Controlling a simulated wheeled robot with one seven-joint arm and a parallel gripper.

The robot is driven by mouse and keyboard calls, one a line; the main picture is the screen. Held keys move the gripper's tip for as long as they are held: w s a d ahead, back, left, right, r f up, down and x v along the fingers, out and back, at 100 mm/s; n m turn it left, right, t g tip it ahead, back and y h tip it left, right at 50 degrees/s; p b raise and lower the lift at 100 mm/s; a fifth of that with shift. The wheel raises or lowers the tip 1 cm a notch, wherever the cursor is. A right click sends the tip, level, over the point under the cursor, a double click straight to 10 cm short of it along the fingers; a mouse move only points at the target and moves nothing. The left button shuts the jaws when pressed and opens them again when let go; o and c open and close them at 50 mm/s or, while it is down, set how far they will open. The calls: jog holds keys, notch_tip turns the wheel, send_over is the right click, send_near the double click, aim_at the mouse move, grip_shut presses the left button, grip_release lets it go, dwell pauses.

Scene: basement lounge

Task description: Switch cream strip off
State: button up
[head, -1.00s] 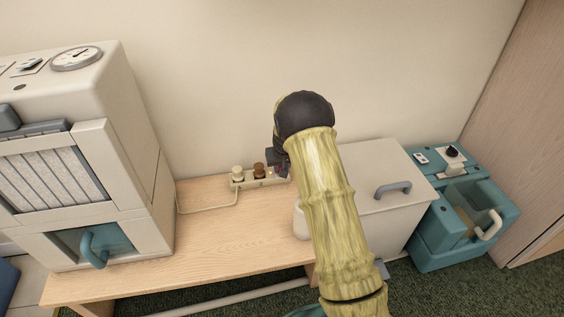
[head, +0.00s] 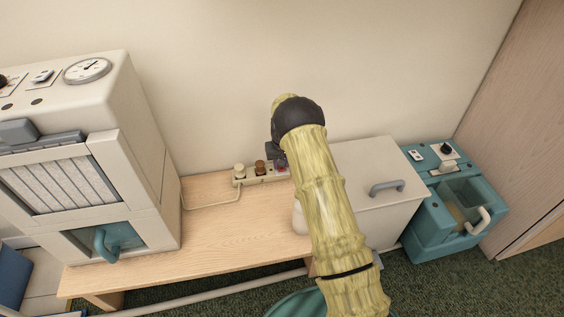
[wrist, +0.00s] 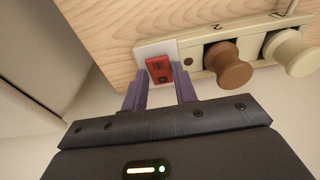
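The cream strip (head: 250,180) lies on the wooden bench against the wall, with a cream plug and a brown plug in it. In the wrist view the strip (wrist: 196,68) runs along the bench's edge, and a red rocker switch (wrist: 159,69) sits on a pale plate at its end. The brown plug (wrist: 228,66) and cream plug (wrist: 290,52) stand beside it. My gripper (wrist: 160,80) has its two purple fingers apart, one on each side of the switch's lower part, with nothing held between them. Whether the fingertips touch the switch I cannot tell.
A cream cabinet with a gauge (head: 88,70) stands on the bench (head: 225,224) at left. A lidded cream bin (head: 372,158) and a teal machine (head: 448,240) stand at right. The wall is close behind the strip. The bench's front middle is clear.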

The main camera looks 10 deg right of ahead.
jog(key=o, duration=0.3)
jog(key=shift+r, duration=0.1)
jog(key=r+p, duration=0.2)
jog(key=r, duration=0.3)
jog(key=s+r+p, duration=0.1)
jog(key=r+p, duration=0.1)
jog(key=r, duration=0.4)
jog(key=s+r+p, duration=0.1)
jog(key=r+p, duration=0.1)
jog(key=r, duration=0.4)
jog(key=shift+s, duration=0.15)
